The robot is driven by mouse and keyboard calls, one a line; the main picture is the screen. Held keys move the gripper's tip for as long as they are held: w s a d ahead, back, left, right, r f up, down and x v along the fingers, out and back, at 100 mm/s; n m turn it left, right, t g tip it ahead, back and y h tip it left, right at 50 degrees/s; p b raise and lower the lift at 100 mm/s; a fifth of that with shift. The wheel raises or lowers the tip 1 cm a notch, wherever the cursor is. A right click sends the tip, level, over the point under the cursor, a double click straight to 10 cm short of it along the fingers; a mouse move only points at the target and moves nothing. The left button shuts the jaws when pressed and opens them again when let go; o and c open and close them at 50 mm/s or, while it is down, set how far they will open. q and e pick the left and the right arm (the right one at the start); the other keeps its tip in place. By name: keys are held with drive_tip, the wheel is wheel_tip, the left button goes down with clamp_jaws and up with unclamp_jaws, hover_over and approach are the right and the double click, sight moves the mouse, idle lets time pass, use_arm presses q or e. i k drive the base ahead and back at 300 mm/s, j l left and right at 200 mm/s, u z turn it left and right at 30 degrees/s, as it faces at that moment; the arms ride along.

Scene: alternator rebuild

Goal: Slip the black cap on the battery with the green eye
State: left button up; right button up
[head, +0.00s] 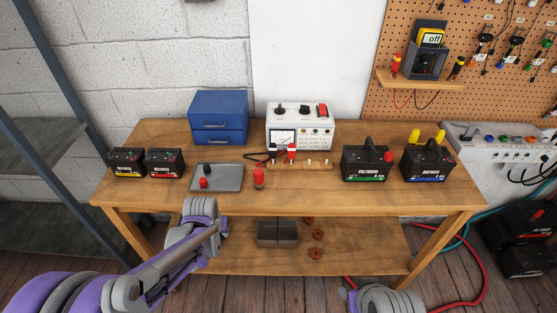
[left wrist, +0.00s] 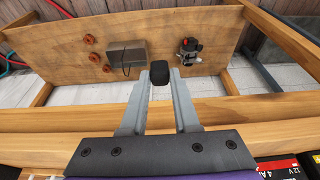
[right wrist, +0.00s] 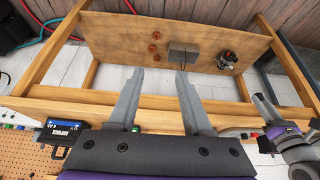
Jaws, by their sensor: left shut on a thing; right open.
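My left gripper (head: 203,208) is at the table's front edge below the tray. In the left wrist view its fingers are shut on a black cap (left wrist: 160,77); in the head view my arm hides that cap. A battery with a green stripe (head: 365,165) stands right of centre, with a black handle and a red cap at its right end. Green eyes are too small to make out on any battery. A battery with a blue stripe (head: 428,162) and yellow caps stands farther right. My right gripper (right wrist: 160,74) is open and empty, in front of the table.
A grey tray (head: 228,183) holds a black and a red cap. A red cylinder (head: 258,178) stands beside it. Small yellow (head: 128,162) and red (head: 164,162) batteries stand left. A white meter box (head: 300,128) and blue drawers (head: 218,117) stand behind. The front middle is clear.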

sight(366, 162)
drive_tip(key=k+j+z, duration=0.1)
drive_tip(key=z, duration=0.4)
drive_tip(key=k+j+z, duration=0.1)
drive_tip(key=j+z, duration=0.15)
drive_tip(key=z, duration=0.25)
